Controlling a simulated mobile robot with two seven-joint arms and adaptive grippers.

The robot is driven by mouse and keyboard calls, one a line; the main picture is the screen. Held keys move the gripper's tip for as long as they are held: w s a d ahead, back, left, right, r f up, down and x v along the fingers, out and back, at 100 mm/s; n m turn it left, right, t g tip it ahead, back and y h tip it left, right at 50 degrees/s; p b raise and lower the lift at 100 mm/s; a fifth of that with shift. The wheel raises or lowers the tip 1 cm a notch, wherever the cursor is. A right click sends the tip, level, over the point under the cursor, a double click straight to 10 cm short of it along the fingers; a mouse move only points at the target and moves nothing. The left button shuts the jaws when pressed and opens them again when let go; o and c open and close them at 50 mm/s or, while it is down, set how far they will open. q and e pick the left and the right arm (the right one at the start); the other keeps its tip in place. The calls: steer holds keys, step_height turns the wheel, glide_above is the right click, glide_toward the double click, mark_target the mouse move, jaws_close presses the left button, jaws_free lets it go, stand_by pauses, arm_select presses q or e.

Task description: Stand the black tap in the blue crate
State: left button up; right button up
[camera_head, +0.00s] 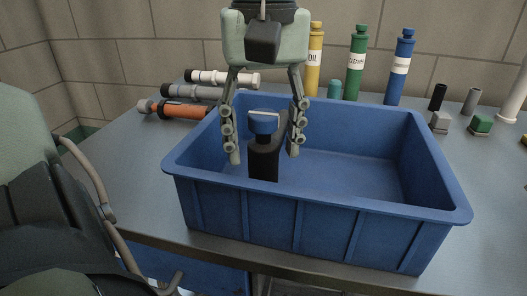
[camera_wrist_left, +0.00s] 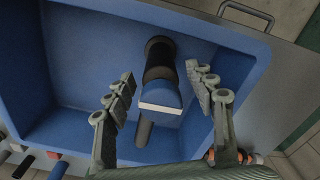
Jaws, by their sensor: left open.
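The black tap (camera_head: 264,163) has a blue top and a black spout. It stands upright, or nearly so, inside the blue crate (camera_head: 330,200), towards its left end. In the left wrist view the tap (camera_wrist_left: 160,65) shows from above, with its blue top and a white band between my fingers. My left gripper (camera_head: 264,154) points down into the crate and is open, one finger on each side of the tap. Gaps show between the fingers and the tap. The tap's base is hidden by the crate's front wall in the head view. My right gripper is not in view.
Grey and orange cylinders (camera_head: 190,92) lie behind the crate at left. Yellow, green and blue bottles (camera_head: 355,62) stand behind it, near the tiled wall. Small black, grey and green pieces (camera_head: 440,120) stand at right. The crate's right part is empty.

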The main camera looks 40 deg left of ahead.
arm_select(q)
step_height(320, 180, up, 9)
steer(key=shift+r, duration=0.4)
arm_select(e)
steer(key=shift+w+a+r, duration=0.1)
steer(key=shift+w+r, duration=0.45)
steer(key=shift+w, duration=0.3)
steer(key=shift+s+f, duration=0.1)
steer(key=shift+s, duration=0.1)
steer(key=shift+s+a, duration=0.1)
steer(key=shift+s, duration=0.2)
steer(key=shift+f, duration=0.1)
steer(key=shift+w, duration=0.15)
